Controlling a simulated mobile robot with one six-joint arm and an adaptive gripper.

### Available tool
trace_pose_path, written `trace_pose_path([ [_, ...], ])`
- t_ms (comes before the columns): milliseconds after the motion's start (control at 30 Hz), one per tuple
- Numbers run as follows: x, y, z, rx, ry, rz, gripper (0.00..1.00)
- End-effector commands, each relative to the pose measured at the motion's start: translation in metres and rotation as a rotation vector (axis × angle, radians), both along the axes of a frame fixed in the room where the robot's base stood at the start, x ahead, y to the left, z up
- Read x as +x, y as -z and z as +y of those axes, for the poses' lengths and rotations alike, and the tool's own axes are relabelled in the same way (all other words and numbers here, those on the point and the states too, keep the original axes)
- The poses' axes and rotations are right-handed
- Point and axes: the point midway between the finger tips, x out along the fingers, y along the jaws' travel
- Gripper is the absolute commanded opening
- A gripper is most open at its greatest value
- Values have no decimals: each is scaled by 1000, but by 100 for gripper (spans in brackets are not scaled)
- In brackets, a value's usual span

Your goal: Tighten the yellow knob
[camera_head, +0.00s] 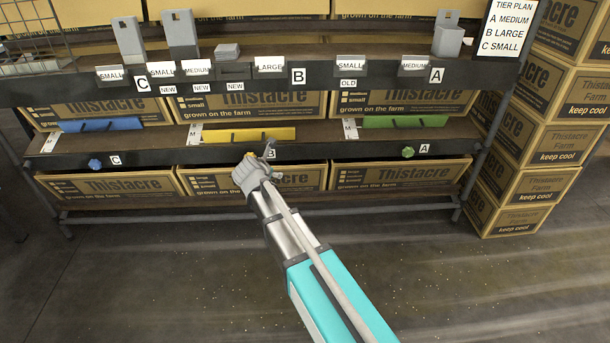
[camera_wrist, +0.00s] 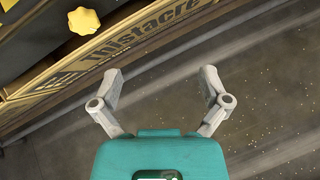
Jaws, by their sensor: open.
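The yellow knob (camera_wrist: 83,21) shows whole near the top left of the wrist view, a lobed knob on the dark shelf edge. In the head view only a little of the yellow knob (camera_head: 250,155) shows past my gripper, below the yellow strip (camera_head: 232,135) and beside the B label. My gripper (camera_wrist: 160,76) is open and empty, its two grey fingers spread wide. The knob lies beyond and to the left of the fingers, not between them, with visible space between. In the head view my gripper (camera_head: 264,156) reaches up to the middle of the lower shelf edge.
A blue knob (camera_head: 95,164) by label C and a green knob (camera_head: 407,152) by label A sit along the same edge. Thistacre boxes (camera_head: 400,176) fill the space below. Stacked boxes (camera_head: 545,143) stand at the right. The floor in front is clear.

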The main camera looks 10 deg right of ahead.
Motion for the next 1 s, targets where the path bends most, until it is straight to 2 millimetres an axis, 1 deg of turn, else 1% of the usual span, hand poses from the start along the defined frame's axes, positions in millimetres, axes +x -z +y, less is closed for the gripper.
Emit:
trace_pose_path([
  [33, -4, -5, -8, 39, 35, 10, 96],
  [100, -8, -5, -18, 97, 84, 25, 96],
  [367, -27, -9, -48, 322, 283, 82, 96],
  [600, -47, -15, -74, 529, 485, 139, 96],
  [800, -65, -21, -91, 690, 656, 188, 96],
  [1000, -80, -26, -101, 813, 793, 228, 96],
])
